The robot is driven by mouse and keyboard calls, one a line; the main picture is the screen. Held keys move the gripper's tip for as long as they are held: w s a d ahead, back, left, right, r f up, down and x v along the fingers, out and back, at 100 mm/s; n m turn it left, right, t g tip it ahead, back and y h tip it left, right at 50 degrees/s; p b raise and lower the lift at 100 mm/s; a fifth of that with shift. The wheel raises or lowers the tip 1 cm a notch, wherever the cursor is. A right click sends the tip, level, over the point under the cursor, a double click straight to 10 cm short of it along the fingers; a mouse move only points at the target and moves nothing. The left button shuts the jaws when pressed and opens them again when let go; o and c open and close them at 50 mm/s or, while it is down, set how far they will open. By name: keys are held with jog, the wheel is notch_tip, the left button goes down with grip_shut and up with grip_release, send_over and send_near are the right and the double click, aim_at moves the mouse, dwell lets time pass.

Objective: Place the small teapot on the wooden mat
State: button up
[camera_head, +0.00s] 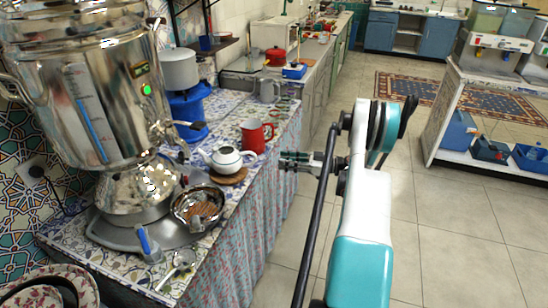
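The small teapot (226,161) is white with dark trim and stands upright on the tiled counter's right part. Its base overlaps the round brown wooden mat (235,178), whose front and right edge show beneath it. It looks to be on the mat, though the contact is partly hidden. My gripper (286,160) is to the right of the teapot, past the counter's edge, pointing left and apart from the teapot. Nothing shows held in it. Its fingers are too small to tell how far apart they are.
A red mug (255,135) stands close behind the teapot. A large steel samovar (90,100) and a steel bowl (200,206) are to the left and front. A grey pitcher (268,90) is farther back. The floor right of the counter is clear.

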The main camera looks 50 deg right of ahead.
jog(key=shift+v, duration=1.1)
